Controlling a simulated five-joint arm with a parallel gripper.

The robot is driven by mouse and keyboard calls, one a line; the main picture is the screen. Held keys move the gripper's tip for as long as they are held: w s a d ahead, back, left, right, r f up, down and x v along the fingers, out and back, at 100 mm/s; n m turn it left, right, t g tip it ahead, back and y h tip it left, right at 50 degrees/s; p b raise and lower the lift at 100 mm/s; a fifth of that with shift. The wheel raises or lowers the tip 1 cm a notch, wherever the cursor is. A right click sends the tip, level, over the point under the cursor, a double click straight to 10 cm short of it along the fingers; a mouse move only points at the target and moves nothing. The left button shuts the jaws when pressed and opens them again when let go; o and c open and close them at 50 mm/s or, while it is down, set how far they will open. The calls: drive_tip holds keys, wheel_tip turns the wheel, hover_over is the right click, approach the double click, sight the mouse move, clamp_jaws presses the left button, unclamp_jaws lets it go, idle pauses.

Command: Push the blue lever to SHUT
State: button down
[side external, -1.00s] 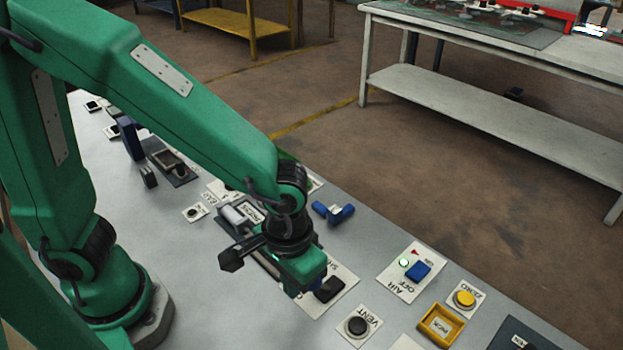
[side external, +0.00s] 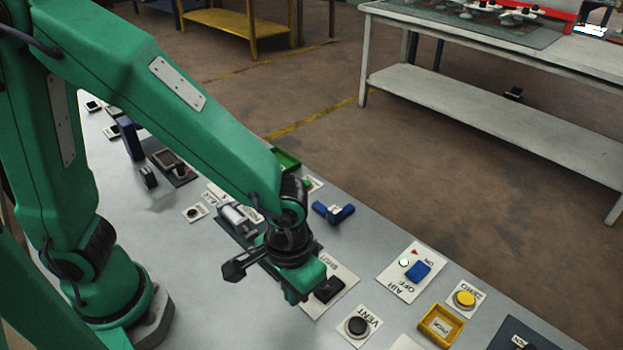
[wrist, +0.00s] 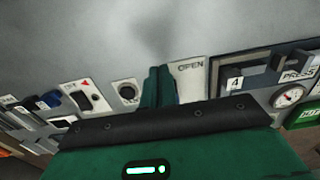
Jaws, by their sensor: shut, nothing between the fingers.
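A white plate (side external: 345,283) with a label that seems to read SHUT, and a black block on it, lies on the grey panel, partly hidden by my gripper (side external: 303,297). In the wrist view, a white plate (wrist: 187,82) marked OPEN lies just right of my shut fingers (wrist: 160,72). My gripper points down, low over the plate, and holds nothing. I cannot make out the blue lever on this plate; my gripper covers that part. Whether the fingers touch it cannot be told.
A VENT button (side external: 357,326), an AIR switch with a blue rocker (side external: 418,271), a yellow button (side external: 464,299) and a yellow tray (side external: 440,325) lie to the right. A blue tagged piece (side external: 333,212) lies behind. A gauge (wrist: 288,96) shows at right in the wrist view.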

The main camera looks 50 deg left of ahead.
drive_tip(key=shift+f, duration=0.85)
drive_tip(key=shift+w, duration=0.2)
drive_tip(key=shift+w, duration=4.6)
drive_tip(key=shift+r, duration=0.15)
wheel_tip(320, 180, up, 7)
drive_tip(key=s, duration=0.1)
